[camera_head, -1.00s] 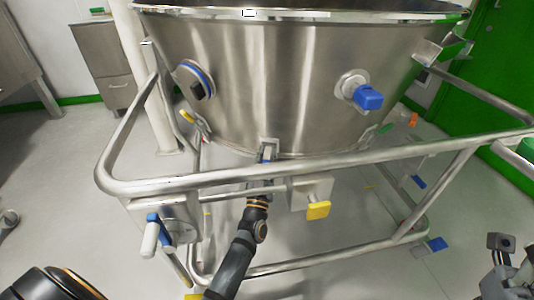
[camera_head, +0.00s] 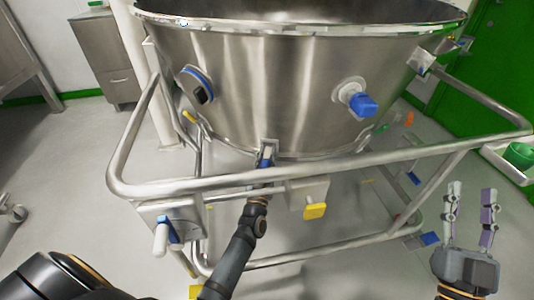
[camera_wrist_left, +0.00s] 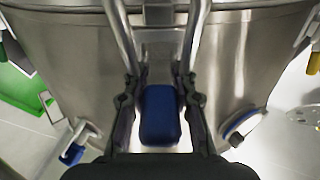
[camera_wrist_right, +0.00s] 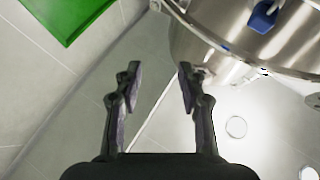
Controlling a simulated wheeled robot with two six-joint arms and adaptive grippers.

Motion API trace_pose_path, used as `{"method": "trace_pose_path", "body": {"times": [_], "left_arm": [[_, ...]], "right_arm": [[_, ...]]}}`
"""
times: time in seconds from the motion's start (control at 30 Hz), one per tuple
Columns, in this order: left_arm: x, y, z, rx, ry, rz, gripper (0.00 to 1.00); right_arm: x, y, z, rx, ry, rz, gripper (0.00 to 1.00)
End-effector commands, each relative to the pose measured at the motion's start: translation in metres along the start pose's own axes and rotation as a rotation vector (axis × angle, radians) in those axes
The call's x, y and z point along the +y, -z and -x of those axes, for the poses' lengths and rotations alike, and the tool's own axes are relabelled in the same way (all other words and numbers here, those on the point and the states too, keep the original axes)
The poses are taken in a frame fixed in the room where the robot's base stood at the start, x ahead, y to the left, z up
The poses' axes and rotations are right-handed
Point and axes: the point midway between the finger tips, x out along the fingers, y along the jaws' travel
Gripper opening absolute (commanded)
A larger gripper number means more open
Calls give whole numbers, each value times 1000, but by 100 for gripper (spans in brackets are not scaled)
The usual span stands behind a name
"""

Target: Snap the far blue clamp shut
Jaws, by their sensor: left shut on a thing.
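A blue clamp (camera_head: 265,155) sits at the lower front edge of the steel bowl (camera_head: 265,85). My left gripper (camera_head: 264,178) reaches it from below, past the frame's front rail. In the left wrist view, the clamp's blue handle (camera_wrist_left: 158,115) lies between the fingers of my left gripper (camera_wrist_left: 160,97), which is shut on it. Whether the latch is fully closed cannot be told. My right gripper (camera_head: 472,190) is open and empty at the right, away from the bowl. It also shows open over floor in the right wrist view (camera_wrist_right: 159,72).
A tubular steel frame (camera_head: 330,165) surrounds the bowl. A blue valve handle (camera_head: 362,104) and a dark blue-ringed port (camera_head: 197,86) stick out of the bowl wall. A yellow knob (camera_head: 315,211) and a blue-and-white handle (camera_head: 165,236) sit on the frame.

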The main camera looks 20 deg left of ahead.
Motion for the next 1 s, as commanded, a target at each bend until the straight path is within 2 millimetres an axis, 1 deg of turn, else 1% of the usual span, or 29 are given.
{"method": "trace_pose_path", "body": {"times": [0.1, 0.17, 0.2, 0.27, 0.3, 0.37, 0.4, 0.47, 0.5, 0.57, 0.6, 0.67, 0.7, 0.73, 0.77, 0.8, 0.87, 0.9, 0.97, 1.0], "left_arm": [[0, 2, 0, -13, 0, 0, 0], [0, 2, 0, -19, -1, 0, 0], [0, 2, 0, -23, -1, 0, 0], [0, 2, 0, -28, -1, 0, 0], [0, 2, 0, -32, -1, 0, 0], [0, 2, 0, -37, -1, 0, 0], [0, 2, 0, -41, -1, 0, 0], [0, 3, 0, -46, 0, 0, 0], [0, 3, 0, -50, 0, 0, 0], [0, 3, 0, -56, 0, 0, 0], [0, 3, 0, -60, 0, 0, 0], [0, 3, 0, -65, 0, 0, 0], [0, 3, 0, -69, 0, 0, 0], [0, 3, 0, -71, 0, 0, 0], [0, 3, 0, -74, 0, 0, 0], [0, 3, -1, -78, 0, -1, 0], [0, 4, -1, -83, -1, -1, 0], [0, 4, -1, -87, -1, -1, 0], [0, 4, -1, -92, -1, -1, 0], [0, 4, -1, -96, -1, -1, 0]], "right_arm": [[0, -44, 12, -199, -5, -15, 40], [0, -67, 21, -301, -7, -23, 40], [0, -82, 29, -370, -7, -29, 40], [-1, -103, 43, -471, -7, -36, 40], [-2, -117, 54, -540, -7, -42, 40], [-4, -136, 71, -642, -6, -51, 40], [-5, -148, 83, -709, -5, -57, 40], [-7, -165, 104, -812, -3, -67, 40], [-8, -175, 118, -880, -1, -73, 40], [-11, -188, 141, -981, 3, -82, 40], [-13, -196, 157, -1049, 5, -89, 40], [-16, -206, 182, -1151, 10, -101, 40], [-18, -212, 200, -1219, 13, -108, 40], [-20, -215, 212, -1268, 16, -114, 40], [-21, -218, 226, -1319, 19, -119, 40], [-24, -220, 244, -1387, 24, -127, 40], [-27, -223, 272, -1488, 31, -140, 40], [-30, -223, 290, -1555, 36, -149, 40], [-34, -221, 318, -1655, 45, -162, 40], [-35, -219, 328, -1698, 49, -166, 40]]}}
